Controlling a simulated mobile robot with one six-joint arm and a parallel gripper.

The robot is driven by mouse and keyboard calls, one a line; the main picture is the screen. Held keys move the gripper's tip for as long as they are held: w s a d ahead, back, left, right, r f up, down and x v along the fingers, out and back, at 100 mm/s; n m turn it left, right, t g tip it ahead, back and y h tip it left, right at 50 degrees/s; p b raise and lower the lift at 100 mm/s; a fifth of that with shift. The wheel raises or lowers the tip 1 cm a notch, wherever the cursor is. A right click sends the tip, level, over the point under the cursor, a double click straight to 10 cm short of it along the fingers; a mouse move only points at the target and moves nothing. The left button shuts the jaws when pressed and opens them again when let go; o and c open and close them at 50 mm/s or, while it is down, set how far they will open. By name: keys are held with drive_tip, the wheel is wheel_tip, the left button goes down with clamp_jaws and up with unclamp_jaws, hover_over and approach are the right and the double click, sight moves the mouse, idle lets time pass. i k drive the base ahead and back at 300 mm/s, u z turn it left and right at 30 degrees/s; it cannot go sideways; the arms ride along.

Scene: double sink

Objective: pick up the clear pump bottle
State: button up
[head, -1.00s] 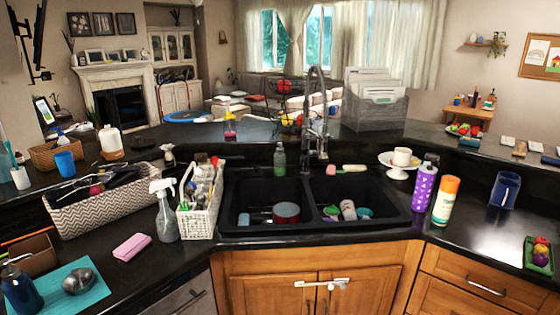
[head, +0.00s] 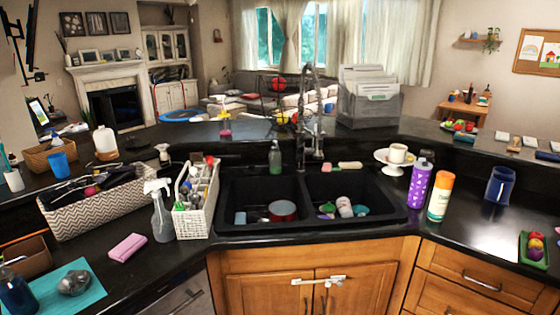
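A small clear pump bottle (head: 275,160) with a greenish tint stands upright at the back edge of the double sink (head: 228,229), left of the tall faucet (head: 312,125). Its dark pump top is small in the view. Nothing is touching it that I can see. My gripper is not in view.
A white caddy (head: 197,215), a grey spray bottle (head: 162,212) and a patterned basket (head: 95,218) crowd the left counter. A cake stand (head: 390,168), purple bottle (head: 419,185) and orange-capped bottle (head: 440,197) stand right. Dishes lie in both basins. The front right counter has free room.

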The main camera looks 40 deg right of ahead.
sight(275, 158)
drive_tip(key=z, duration=4.25)
drive_tip(key=i, duration=0.15)
drive_tip(key=u, duration=2.95)
drive_tip(key=k, duration=0.95)
drive_tip(key=u, duration=0.15)
drive_tip(key=i, duration=0.95)
drive_tip(key=z, duration=0.15)
